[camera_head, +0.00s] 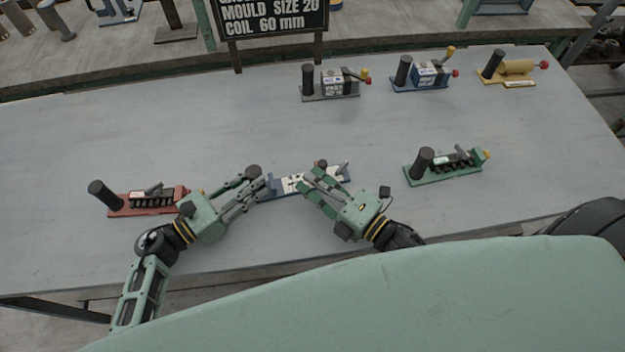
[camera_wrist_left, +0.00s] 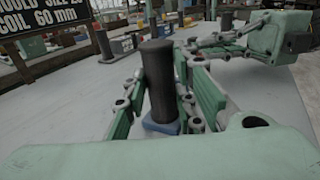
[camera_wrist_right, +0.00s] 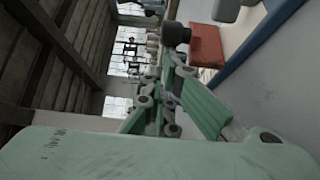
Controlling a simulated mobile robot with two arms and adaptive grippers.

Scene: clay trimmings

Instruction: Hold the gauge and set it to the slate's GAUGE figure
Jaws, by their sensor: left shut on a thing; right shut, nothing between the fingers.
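The gauge (camera_head: 290,185) has a blue base, a white face, a dark upright handle (camera_head: 253,171) and a red knob near its right end. It lies on the grey table in front of me. My left gripper (camera_head: 258,188) is shut on the dark handle, which stands between its fingers in the left wrist view (camera_wrist_left: 160,85). My right gripper (camera_head: 312,178) is shut and empty over the right half of the gauge, hiding part of it. I cannot tell whether it touches. The slate (camera_head: 272,15) reads MOULD SIZE 20 and COIL 60 mm; its top line is cut off.
A red device (camera_head: 145,203) lies left of my left gripper. A green one (camera_head: 445,168) lies to the right. Grey (camera_head: 330,85), blue (camera_head: 425,77) and yellow (camera_head: 510,75) ones stand along the back. Table between them is clear.

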